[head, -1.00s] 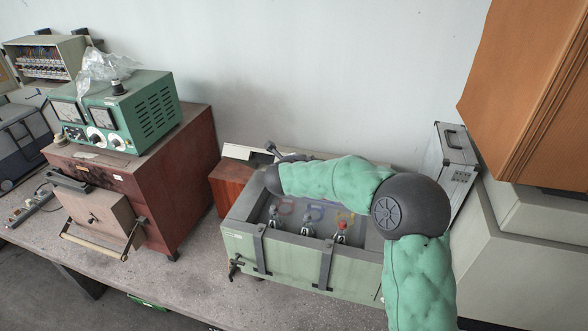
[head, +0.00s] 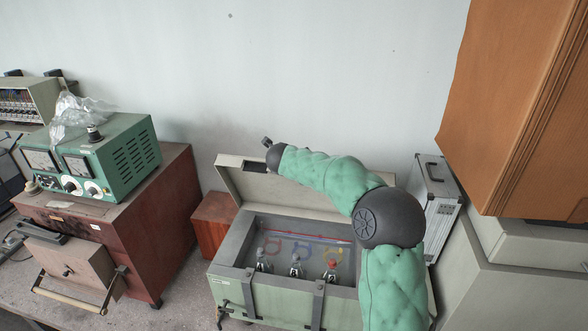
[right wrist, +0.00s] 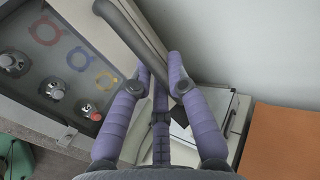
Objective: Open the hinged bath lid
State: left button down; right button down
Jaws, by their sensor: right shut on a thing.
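The bath (head: 288,298) is a pale green box with a grey rim and dark straps on the bench. Its hinged lid (head: 232,180) stands raised along the back edge, and the inside shows. My right arm reaches across the lid; its fingers cannot be made out in the head view. In the right wrist view the purple fingers of my right gripper (right wrist: 160,77) are shut on the dark bar handle (right wrist: 148,42) beside the pale lid edge (right wrist: 95,35). My left gripper is not in view.
Flasks (head: 296,268) stand inside the bath near coloured rings. A reddish box (head: 211,222) is on its left. A brown cabinet (head: 172,215) with a green meter unit (head: 125,150) stands further left. A silver case (head: 437,195) and orange panel (head: 525,110) are right.

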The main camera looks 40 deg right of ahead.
jog(key=shift+w+d+r, duration=0.15)
jog(key=shift+d+r, duration=0.05)
jog(key=shift+r, duration=0.05)
jog(key=c, duration=1.2)
grip_release()
jog(key=shift+a, duration=0.1)
jog(key=v, duration=1.2)
